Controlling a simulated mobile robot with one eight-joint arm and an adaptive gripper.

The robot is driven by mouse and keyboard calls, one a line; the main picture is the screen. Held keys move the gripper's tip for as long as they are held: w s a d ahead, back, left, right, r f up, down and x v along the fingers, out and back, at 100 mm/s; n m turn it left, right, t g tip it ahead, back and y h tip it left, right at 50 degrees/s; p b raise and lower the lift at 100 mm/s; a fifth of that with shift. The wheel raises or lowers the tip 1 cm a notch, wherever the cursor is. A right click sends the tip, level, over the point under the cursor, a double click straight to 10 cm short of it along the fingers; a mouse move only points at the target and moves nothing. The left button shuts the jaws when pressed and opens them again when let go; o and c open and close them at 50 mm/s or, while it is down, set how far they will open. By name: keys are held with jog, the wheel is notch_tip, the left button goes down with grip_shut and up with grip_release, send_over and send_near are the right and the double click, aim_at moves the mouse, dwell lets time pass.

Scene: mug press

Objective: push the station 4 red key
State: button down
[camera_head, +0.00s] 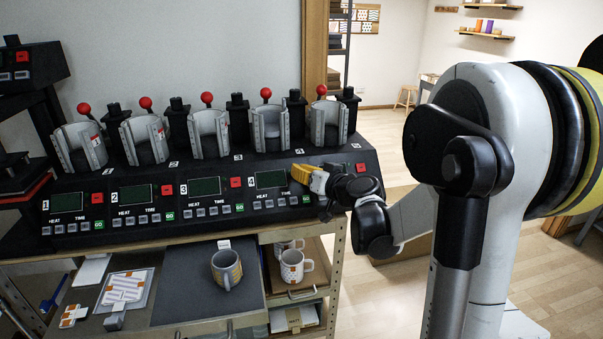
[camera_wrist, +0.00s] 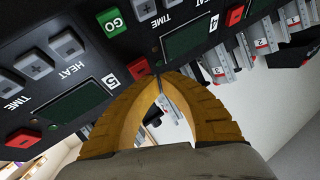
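The mug press console has numbered stations along its sloped front. The station 4 display (camera_head: 270,180) is dark green and also shows in the wrist view (camera_wrist: 190,38). The station 4 red key (camera_wrist: 141,70) lies between that display and the white 5 label (camera_wrist: 111,81); in the head view my gripper hides it. My gripper (camera_head: 296,172) has yellow fingers with their tips together and nothing between them. In the wrist view the fingertips (camera_wrist: 158,78) are right beside the red key, at its lower right edge. I cannot tell whether they touch it.
The station 3 red key (camera_head: 236,182) and station 5 red key (camera_head: 361,167) are nearby. The station 4 green GO key (camera_wrist: 111,22) is close too. Mug clamps with red-knobbed levers (camera_head: 266,93) stand behind. A mug (camera_head: 227,268) sits on the dark mat below.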

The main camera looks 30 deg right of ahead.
jog(key=shift+s+r, duration=0.1)
jog(key=s+a+r+p, duration=0.1)
jog(key=s+r+p, duration=0.2)
jog(key=s+r, duration=0.1)
jog(key=shift+a, duration=0.15)
dwell(0.5)
jog(key=shift+s, duration=0.1)
jog(key=s+a+f+n+g+y+b, duration=0.1)
jog(key=s+a+f+g, duration=0.1)
jog(key=s+a, duration=0.4)
jog(key=s+a+f+n+g+y+b, duration=0.1)
jog(key=s+a+f+g, duration=0.2)
jog(key=a, duration=0.6)
jog(key=s+a+f+g+h+b, duration=0.1)
jog(key=s+f, duration=0.1)
jog(key=s, duration=0.6)
jog(key=s+a+f+g+h, duration=0.1)
jog(key=s+f+g+h, duration=0.1)
jog(key=s, duration=0.6)
jog(key=shift+f+n+g+b, duration=0.3)
jog(key=shift+f+b, duration=0.1)
jog(key=shift+f, duration=0.15)
jog(key=shift+w+a, duration=0.1)
